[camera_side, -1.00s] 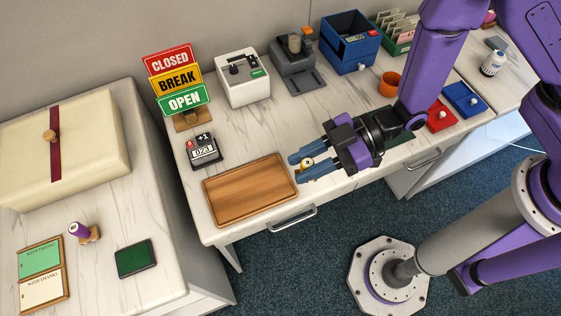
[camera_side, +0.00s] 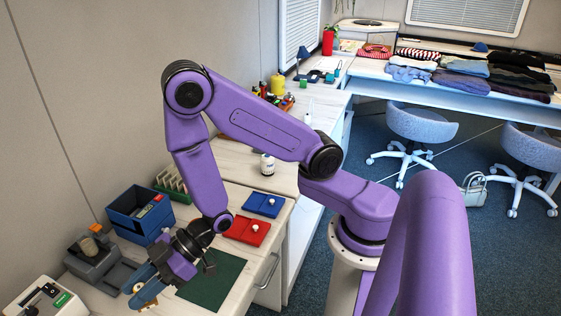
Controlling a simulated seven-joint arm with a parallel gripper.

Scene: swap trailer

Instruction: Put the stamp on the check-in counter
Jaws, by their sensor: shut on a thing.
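My gripper (camera_side: 146,297) is at the lower left, its blue fingers shut on a small light wood-coloured and white piece (camera_side: 138,289), which appears to be the stamp. The fingers hide most of it, so its shape and any print face cannot be made out. The gripper is over the pale wood-grain counter (camera_side: 232,197), left of a dark green mat (camera_side: 215,281) and in front of a grey device. Whether the held piece touches the counter cannot be told.
Near the gripper are the grey device (camera_side: 92,262), a white box machine (camera_side: 44,302) and a blue bin (camera_side: 139,214). Red (camera_side: 246,230) and blue (camera_side: 264,204) trays lie right of it. A white bottle (camera_side: 267,165) stands farther back. Counter between the mat and trays looks clear.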

